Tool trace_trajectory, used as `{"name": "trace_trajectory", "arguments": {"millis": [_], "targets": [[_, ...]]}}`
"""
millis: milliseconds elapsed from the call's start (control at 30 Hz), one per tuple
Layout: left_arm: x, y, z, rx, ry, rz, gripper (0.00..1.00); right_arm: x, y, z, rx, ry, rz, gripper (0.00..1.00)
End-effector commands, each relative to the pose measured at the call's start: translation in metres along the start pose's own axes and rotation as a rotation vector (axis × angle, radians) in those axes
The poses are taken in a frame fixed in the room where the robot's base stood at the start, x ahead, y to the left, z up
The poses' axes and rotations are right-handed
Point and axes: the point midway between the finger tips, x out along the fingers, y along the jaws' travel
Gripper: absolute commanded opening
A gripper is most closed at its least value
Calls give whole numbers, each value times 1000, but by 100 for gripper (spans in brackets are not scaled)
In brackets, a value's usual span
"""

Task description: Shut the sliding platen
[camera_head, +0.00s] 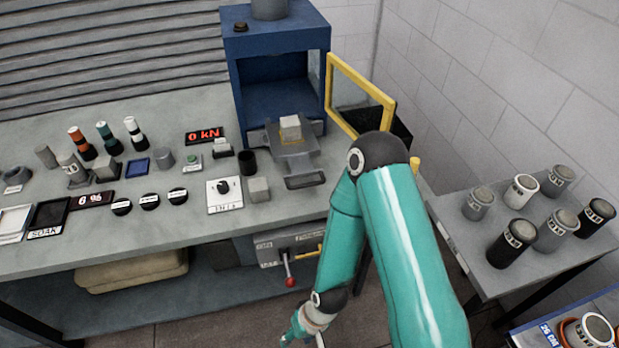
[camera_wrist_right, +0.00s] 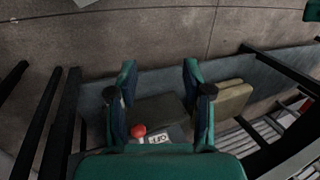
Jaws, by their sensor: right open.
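The sliding platen (camera_head: 288,148) is a grey plate drawn out of the blue press (camera_head: 275,85) towards the front. A pale cube (camera_head: 290,127) sits on it. A dark grey handle bar (camera_head: 306,180) is at its front end. My right gripper (camera_head: 300,332) hangs low in front of the bench at the bottom edge, well apart from the platen and partly cut off. In the right wrist view, my right gripper (camera_wrist_right: 158,95) is open with nothing between its fingers. The platen does not show in that view. My left gripper is not in view.
A yellow-framed guard door (camera_head: 360,95) stands swung open right of the press. A red-knobbed lever (camera_head: 289,281) juts from a panel below the bench. A grey cube (camera_head: 259,190) and dial box (camera_head: 224,195) stand left of the handle. Several canisters (camera_head: 523,192) fill the right table.

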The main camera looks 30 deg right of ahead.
Motion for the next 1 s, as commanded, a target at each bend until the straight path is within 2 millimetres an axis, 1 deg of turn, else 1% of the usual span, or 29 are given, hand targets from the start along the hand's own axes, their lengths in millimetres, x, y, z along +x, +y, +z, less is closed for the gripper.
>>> {"name": "trace_trajectory", "arguments": {"millis": [33,67,100,167,233,267,300,367,400,467,500,567,600,667,700,767,800,833,900,1000], "targets": [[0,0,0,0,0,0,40,0,-1,0,49,2,0,37],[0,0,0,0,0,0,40,0,-1,-1,93,5,1,32],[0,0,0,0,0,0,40,0,0,-2,173,10,5,25],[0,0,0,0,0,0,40,0,3,-5,330,25,16,15],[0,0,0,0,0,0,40,0,9,-10,567,52,35,3],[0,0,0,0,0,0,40,-1,12,-14,683,72,42,0],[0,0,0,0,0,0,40,-6,17,-23,845,112,45,0],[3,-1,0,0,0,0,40,-15,24,-43,1098,192,31,0],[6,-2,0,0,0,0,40,-24,29,-58,1266,253,8,0],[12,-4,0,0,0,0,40,-40,36,-83,1520,353,-55,0],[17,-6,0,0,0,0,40,-55,40,-102,1689,423,-119,0],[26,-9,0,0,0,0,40,-82,45,-128,1943,522,-252,0],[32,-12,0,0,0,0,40,-101,48,-144,2096,576,-357,0],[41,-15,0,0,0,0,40,-131,50,-162,2291,631,-526,0],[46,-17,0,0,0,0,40,-151,50,-172,2399,652,-644,0],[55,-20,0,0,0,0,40,-182,50,-183,2528,664,-825,0],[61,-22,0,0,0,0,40,-202,49,-188,2592,658,-943,0],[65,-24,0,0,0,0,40,-216,48,-190,2627,648,-1026,0],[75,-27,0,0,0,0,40,-248,45,-193,2662,620,-1188,0],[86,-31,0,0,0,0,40,-284,39,-193,2646,572,-1360,0]]}}
